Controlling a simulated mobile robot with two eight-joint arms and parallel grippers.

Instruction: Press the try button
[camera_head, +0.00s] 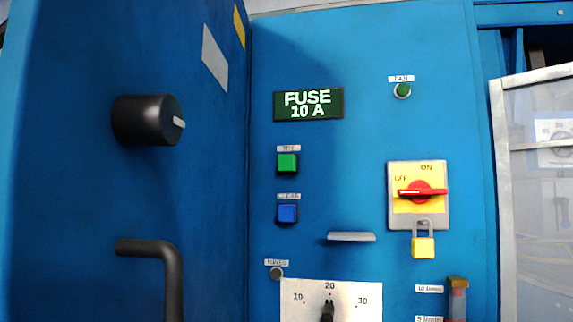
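A square green button (287,162) sits on the blue panel, under a small label (288,148) that seems to read TRY, though the print is too small to be sure. A square blue button (287,213) labelled CLEAR is directly below it. The display (308,104) above shows FUSE 10 A in pale green letters. Neither of my grippers is in view, and nothing covers the buttons.
A red rotary switch (422,192) on a yellow plate and a padlock (423,247) are to the right. A small ledge (351,237) juts out below. A black knob (147,120) and a black handle (172,270) protrude from the left side.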

